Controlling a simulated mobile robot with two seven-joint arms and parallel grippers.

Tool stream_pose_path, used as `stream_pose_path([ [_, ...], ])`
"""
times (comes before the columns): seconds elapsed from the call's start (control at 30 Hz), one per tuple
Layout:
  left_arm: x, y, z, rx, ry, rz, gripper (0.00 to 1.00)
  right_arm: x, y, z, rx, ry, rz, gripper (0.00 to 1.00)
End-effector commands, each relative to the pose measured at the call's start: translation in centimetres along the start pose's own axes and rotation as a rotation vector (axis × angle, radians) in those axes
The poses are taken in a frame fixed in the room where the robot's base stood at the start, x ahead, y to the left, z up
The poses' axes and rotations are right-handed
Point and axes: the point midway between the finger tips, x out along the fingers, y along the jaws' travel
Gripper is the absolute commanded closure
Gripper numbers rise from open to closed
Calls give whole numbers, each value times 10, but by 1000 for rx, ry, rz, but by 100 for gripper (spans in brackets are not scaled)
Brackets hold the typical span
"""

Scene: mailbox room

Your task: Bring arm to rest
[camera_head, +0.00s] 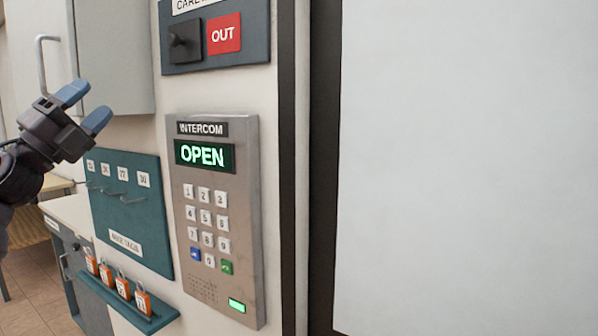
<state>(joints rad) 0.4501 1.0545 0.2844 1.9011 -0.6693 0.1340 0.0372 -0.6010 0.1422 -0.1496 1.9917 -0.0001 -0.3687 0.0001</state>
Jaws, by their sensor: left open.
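My left gripper (84,107) comes in from the left edge. Its two blue-tipped fingers are apart with nothing between them, and they point up and to the right. It appears in front of the wall, left of the grey intercom (246,210), and overlaps the lower part of a grey cabinet (118,60) in the picture. The intercom's display (204,156) reads OPEN in green, above a number keypad, and a green light shows at its lower right. My right gripper does not show.
A teal hook board (150,225) hangs below the gripper, over a teal shelf (160,317) with several orange padlocks. A metal handle (41,65) stands out near the gripper. A panel with a red OUT sign (224,34) is above the intercom. A blank pale surface (470,170) fills the right.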

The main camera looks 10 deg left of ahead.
Motion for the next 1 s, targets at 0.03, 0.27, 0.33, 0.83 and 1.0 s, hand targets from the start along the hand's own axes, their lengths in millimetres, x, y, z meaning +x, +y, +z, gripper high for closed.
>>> stream_pose_path([
  [0.03,-15,30,-5,-90,-47,34,45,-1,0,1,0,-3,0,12],
  [0.27,-88,147,-36,-443,-268,199,45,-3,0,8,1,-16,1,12],
  [0.33,-114,178,-50,-537,-332,254,45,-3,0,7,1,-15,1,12],
  [0.83,-326,324,-213,-1122,-779,647,45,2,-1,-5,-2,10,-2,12],
  [1.0,-400,336,-287,-1300,-927,755,45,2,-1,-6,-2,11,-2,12],
])
